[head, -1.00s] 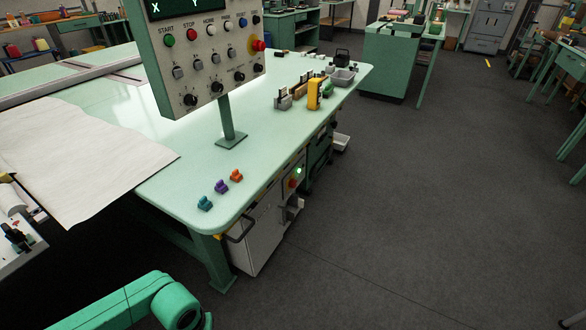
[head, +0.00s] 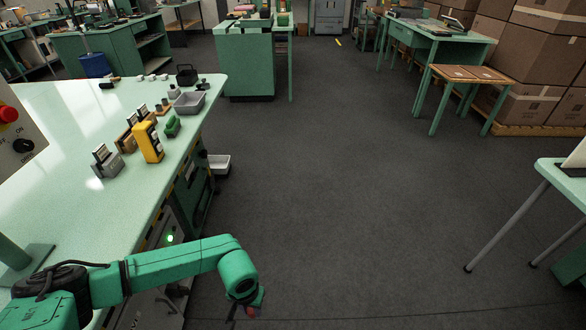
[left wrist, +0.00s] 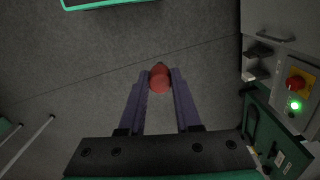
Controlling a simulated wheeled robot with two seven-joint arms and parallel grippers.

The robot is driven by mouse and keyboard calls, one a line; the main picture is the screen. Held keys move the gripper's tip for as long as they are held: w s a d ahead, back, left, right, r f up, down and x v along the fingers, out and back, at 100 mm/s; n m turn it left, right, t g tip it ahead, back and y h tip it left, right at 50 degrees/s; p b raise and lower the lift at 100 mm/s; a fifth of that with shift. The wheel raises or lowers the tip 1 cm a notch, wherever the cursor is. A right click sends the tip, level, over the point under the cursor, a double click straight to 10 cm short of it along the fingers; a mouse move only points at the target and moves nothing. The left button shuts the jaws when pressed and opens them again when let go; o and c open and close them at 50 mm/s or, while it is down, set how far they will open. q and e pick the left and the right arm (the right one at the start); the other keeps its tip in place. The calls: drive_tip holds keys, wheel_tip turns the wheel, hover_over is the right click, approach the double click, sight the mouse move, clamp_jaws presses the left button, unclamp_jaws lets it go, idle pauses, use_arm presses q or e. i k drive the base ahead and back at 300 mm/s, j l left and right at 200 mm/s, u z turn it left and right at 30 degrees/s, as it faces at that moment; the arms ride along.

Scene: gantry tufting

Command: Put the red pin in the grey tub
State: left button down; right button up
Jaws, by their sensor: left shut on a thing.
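The red pin (left wrist: 159,78) shows in the left wrist view between the two purple fingers of my left gripper (left wrist: 159,92), which are shut on it. In the head view my left gripper (head: 246,312) hangs low over the floor, to the right of the green bench, with a bit of the red pin (head: 252,311) showing. The rest of the pin is hidden there. The grey tub (head: 189,103) stands on the bench top near its right edge, farther away than the gripper and apart from it. My right gripper is not in view.
On the bench (head: 60,130) near the tub are a yellow object (head: 148,142), a green piece (head: 173,126), grey and wooden blocks, and a black basket (head: 187,75). A pale bin (head: 219,165) sticks out from the bench side. The floor (head: 350,180) to the right is open.

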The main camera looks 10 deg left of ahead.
sight(193, 104)
drive_tip(key=i+u, duration=0.1)
drive_tip(key=i, duration=0.6)
drive_tip(key=i+u, duration=0.1)
drive_tip(key=i, duration=0.65)
drive_tip(key=i+u, duration=0.1)
drive_tip(key=i, duration=0.6)
drive_tip(key=i+l+u, duration=0.1)
drive_tip(key=i, duration=0.6)
